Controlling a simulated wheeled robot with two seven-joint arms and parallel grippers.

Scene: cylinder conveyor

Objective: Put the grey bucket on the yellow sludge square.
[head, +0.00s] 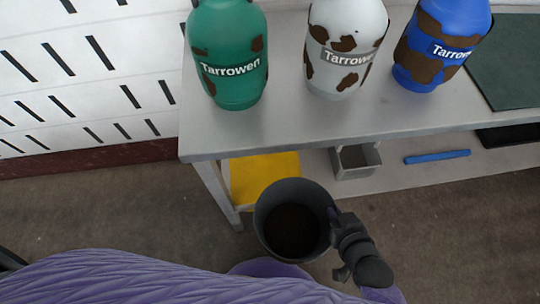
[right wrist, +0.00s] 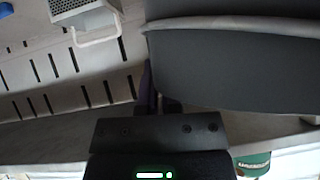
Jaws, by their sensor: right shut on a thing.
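The grey bucket (head: 265,219) hangs in front of the table, upright or nearly so, with dark brown matter inside. My right gripper (head: 336,219) is shut on the right side of its rim. In the right wrist view the bucket's dark grey wall (right wrist: 235,65) fills the upper right, beside the gripper's fingers (right wrist: 157,98). The yellow sludge square (head: 265,175) lies low under the table's left end, just behind the bucket. The bucket covers part of its near edge in the head view. My left gripper is not in view.
The grey table (head: 290,128) bears green (head: 229,55), white (head: 343,50) and blue (head: 440,48) Tarrowen cylinders with brown patches. Its left leg (head: 218,190) stands beside the yellow square. A grey box (head: 355,162) and a blue bar (head: 437,157) lie on the lower shelf to the right.

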